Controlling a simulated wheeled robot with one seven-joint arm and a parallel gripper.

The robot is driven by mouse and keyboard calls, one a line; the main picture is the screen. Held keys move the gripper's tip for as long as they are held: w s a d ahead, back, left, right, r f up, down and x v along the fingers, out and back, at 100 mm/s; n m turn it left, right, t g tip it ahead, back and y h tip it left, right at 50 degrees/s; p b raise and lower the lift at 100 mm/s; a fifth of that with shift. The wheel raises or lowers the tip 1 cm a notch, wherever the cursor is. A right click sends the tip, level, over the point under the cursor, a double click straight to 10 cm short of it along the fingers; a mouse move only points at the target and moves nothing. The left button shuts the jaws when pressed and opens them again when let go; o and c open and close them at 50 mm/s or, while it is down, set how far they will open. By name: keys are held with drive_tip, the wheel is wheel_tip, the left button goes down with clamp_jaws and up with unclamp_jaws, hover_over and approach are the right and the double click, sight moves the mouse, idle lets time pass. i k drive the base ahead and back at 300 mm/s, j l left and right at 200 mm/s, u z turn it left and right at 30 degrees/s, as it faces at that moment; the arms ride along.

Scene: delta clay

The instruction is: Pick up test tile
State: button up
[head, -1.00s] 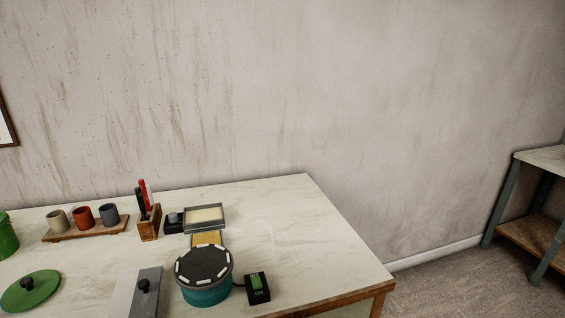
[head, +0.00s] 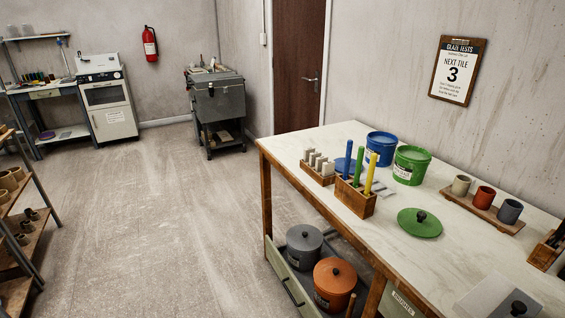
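Several small pale upright pieces, which look like test tiles (head: 316,160), stand in a low wooden rack (head: 321,178) at the far left end of the worktable. Their markings are too small to read. A clipboard (head: 457,70) on the wall above the table carries the heading "GLAZE TESTS" and a large number 3. My gripper is not in view.
On the worktable (head: 378,236) are a wooden holder (head: 355,198) with blue, green and yellow sticks, blue (head: 381,148) and green (head: 411,165) buckets, a green lid (head: 420,222) and three cups. An open drawer (head: 290,285) holds grey and orange pots.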

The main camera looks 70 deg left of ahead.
sight(320, 160)
drive_tip(key=u, duration=1.6)
drive_tip(key=i+j, duration=0.1)
